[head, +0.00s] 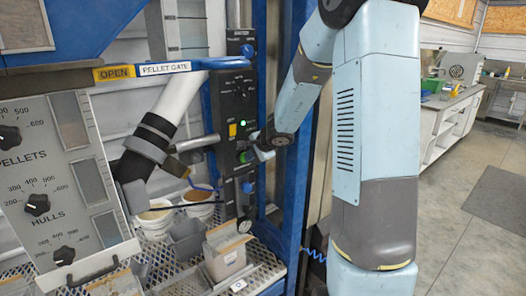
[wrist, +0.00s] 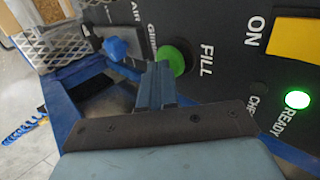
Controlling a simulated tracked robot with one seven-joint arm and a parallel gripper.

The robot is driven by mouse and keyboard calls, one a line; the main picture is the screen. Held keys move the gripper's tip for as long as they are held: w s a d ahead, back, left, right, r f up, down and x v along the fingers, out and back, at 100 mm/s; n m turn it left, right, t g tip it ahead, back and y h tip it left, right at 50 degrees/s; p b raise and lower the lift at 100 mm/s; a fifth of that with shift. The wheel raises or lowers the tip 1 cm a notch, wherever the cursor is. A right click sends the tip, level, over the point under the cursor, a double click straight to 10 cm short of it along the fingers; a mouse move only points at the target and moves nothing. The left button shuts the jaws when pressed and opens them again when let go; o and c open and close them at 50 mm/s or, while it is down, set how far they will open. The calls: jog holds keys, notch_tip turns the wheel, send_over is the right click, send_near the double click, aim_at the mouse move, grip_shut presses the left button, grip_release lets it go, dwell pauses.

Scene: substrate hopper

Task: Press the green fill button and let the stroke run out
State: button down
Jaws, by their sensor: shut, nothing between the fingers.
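The green fill button (wrist: 178,56) stands out from the dark panel beside the word FILL in the wrist view. My gripper (wrist: 160,70) is shut and empty. Its fingertips overlap the near edge of the button and hide part of it; I cannot tell whether they touch it.
A yellow ON switch (wrist: 300,40) is near the button. A blue valve handle (wrist: 120,50) lies on its other side. The blue pellet gate handle (head: 150,69) juts out at left. Buckets (head: 155,222) and bins stand on the mesh shelf below. A blue post (head: 295,190) is close to my arm.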

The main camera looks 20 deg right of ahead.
jog(key=s+f+v, duration=0.1)
jog(key=v, duration=1)
jog(key=shift+s+d+r, duration=0.15)
jog(key=shift+s+d, duration=0.15)
jog(key=s+a+r+n+g, duration=0.1)
jog(key=s+a+r+n, duration=0.3)
jog(key=s, duration=0.3)
jog(key=s+a+r+n+g, duration=0.1)
jog(key=s+a+r+n, duration=0.3)
jog(key=s, duration=0.3)
jog(key=s+d+n+h, duration=0.1)
jog(key=s+n, duration=0.2)
jog(key=s, duration=0.4)
jog(key=s+d+r+n+g+h, duration=0.1)
jog(key=s+n+h, duration=0.1)
jog(key=s, duration=0.6)
jog(key=shift+s+d+n, duration=0.2)
jog(key=shift+d+n, duration=0.1)
jog(key=shift+n, duration=0.2)
